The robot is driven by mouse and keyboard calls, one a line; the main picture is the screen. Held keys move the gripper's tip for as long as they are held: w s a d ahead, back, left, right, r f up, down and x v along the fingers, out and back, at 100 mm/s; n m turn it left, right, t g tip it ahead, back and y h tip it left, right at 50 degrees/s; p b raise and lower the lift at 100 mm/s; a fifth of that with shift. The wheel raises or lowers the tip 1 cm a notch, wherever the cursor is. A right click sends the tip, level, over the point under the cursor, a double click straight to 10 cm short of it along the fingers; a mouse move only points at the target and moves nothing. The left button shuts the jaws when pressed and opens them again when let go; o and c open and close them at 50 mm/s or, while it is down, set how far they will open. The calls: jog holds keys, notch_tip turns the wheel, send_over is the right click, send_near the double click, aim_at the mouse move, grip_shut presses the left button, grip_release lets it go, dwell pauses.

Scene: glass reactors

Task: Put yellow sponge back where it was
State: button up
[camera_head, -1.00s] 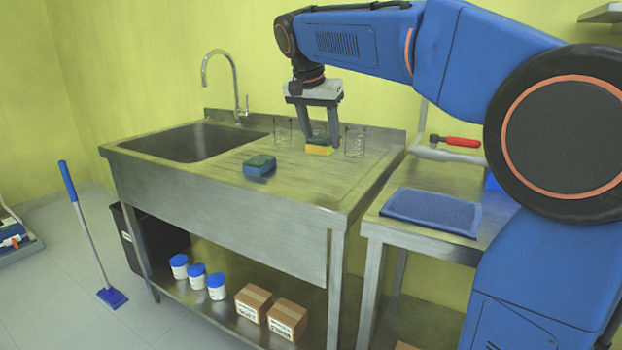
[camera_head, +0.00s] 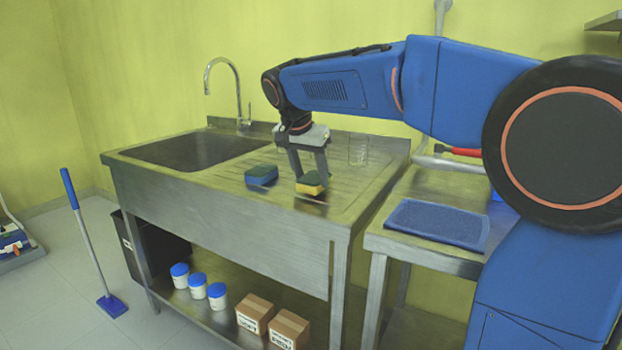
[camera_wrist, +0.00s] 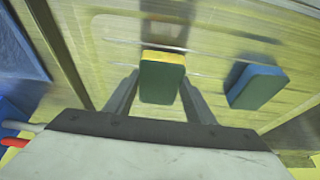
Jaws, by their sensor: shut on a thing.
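The yellow sponge (camera_head: 309,187) has a dark green top and a yellow body. My gripper (camera_head: 310,176) is shut on it, over the front right part of the metal drainboard (camera_head: 225,192). In the wrist view the sponge (camera_wrist: 161,80) sits between the two fingers (camera_wrist: 158,96), green face toward the camera with a yellow edge. I cannot tell whether it touches the board or hangs just above it. A blue sponge (camera_head: 261,175) with a dark green top lies on the drainboard to its left. It also shows in the wrist view (camera_wrist: 258,86).
A clear glass beaker (camera_head: 358,150) stands at the back right of the drainboard. The sink (camera_head: 195,150) is at the left. A blue mat (camera_head: 436,222) lies on the lower table at the right. The board's front edge is close to the sponge.

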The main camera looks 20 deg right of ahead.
jog(key=shift+f, duration=0.45)
jog(key=shift+f, duration=0.1)
jog(key=o, duration=1)
jog(key=v, duration=1.2)
